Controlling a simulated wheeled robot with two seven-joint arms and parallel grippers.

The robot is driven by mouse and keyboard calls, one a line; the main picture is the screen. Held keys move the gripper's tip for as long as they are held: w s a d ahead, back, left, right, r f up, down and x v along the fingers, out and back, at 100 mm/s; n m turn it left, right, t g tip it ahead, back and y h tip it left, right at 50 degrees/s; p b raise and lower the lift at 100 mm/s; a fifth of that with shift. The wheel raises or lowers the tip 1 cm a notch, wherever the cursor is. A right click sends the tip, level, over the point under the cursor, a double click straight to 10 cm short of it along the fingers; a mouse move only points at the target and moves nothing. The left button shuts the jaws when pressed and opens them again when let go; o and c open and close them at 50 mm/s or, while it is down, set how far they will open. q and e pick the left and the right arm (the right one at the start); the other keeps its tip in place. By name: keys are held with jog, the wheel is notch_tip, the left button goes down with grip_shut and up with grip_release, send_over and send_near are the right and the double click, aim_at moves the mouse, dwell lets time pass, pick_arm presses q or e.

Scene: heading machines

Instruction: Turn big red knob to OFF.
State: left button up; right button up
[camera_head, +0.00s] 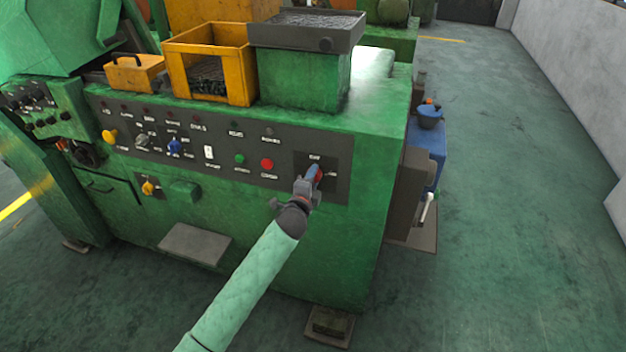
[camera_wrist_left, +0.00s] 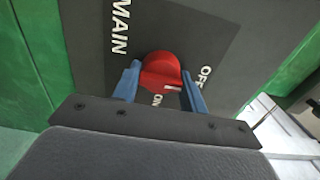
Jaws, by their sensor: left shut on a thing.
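The big red knob (camera_head: 318,176) sits on the dark panel at the right end of the green machine's front. In the left wrist view the knob (camera_wrist_left: 161,66) shows a short white mark on its lower right edge, nearer the ON label than the OFF label. The OFF label (camera_wrist_left: 206,76) is to its right and MAIN is at upper left. My left gripper (camera_head: 313,174) reaches the panel from below, with its blue fingers on both sides of the knob, shut on it. The fingers partly hide the knob in the head view. My right gripper is out of view.
A small red button (camera_head: 267,164) and a green button (camera_head: 240,159) lie left of the knob on the control panel. A yellow bin (camera_head: 207,48) and a grey tray (camera_head: 306,30) stand on the machine. The floor at right is clear.

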pick_arm(q)
jog(key=o, duration=1)
jog(key=shift+a, duration=0.1)
jog(key=shift+c, duration=0.2)
jog(key=shift+s, duration=0.1)
jog(key=b+v, duration=0.2)
jog(key=v, duration=0.5)
jog(key=shift+s+b, duration=0.25)
jog(key=shift+b, duration=0.1)
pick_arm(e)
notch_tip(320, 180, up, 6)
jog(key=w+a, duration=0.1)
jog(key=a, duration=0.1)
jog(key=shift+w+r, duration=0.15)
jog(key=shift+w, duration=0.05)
pick_arm(q)
jog(key=shift+a, duration=0.1)
